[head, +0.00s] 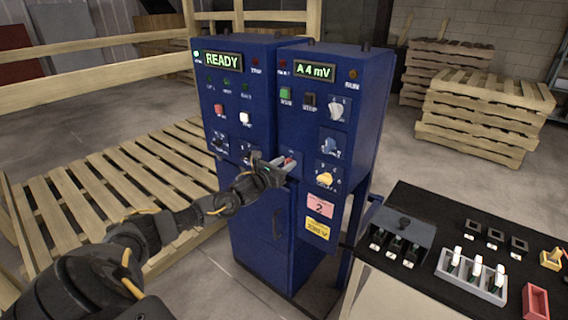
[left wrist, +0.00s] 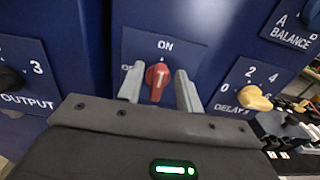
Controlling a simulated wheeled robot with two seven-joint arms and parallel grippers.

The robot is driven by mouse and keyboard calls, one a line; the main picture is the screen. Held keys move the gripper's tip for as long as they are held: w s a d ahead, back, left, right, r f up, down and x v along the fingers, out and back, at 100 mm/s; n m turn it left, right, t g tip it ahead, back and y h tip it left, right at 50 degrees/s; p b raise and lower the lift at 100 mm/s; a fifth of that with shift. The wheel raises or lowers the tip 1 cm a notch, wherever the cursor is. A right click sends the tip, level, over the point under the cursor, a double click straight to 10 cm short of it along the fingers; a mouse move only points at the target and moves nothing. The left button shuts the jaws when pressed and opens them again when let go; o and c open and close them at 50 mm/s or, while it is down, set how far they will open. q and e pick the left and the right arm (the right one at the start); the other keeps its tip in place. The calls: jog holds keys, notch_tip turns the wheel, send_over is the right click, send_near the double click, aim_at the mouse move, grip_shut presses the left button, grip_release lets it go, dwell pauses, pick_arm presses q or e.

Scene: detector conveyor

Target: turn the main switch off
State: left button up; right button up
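The main switch (left wrist: 157,82) is a red rotary knob on the blue cabinet (head: 325,105). Its white-marked handle points up at the ON label, tilted only slightly if at all; the OFF label at left is partly hidden by a finger. In the head view only a bit of red shows at the switch (head: 289,162), mostly behind my gripper. My left gripper (head: 280,168) is at the cabinet front. In the left wrist view its fingers (left wrist: 160,92) stand on either side of the knob, open, with a narrow gap showing on each side. My right gripper is in neither view.
A yellow DELAY knob (left wrist: 255,98) sits close right of the switch, and a black OUTPUT knob (left wrist: 10,80) lies left. The cabinet displays READY (head: 223,61) and A 4 mV. A black-topped bench (head: 450,215) with small parts stands at right. Pallets (head: 110,180) lie at left.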

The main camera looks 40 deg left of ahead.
pick_arm(q)
jog(key=c, duration=0.6)
jog(key=shift+n, duration=0.4)
jog(key=n, duration=0.2)
jog(key=shift+a+f+n+b, duration=0.15)
jog(key=shift+n+b, duration=0.25)
jog(key=n, duration=0.9)
jog(key=f+n, duration=0.1)
jog(key=n, duration=0.4)
jog(key=shift+a, duration=0.4)
jog(key=shift+n, duration=0.3)
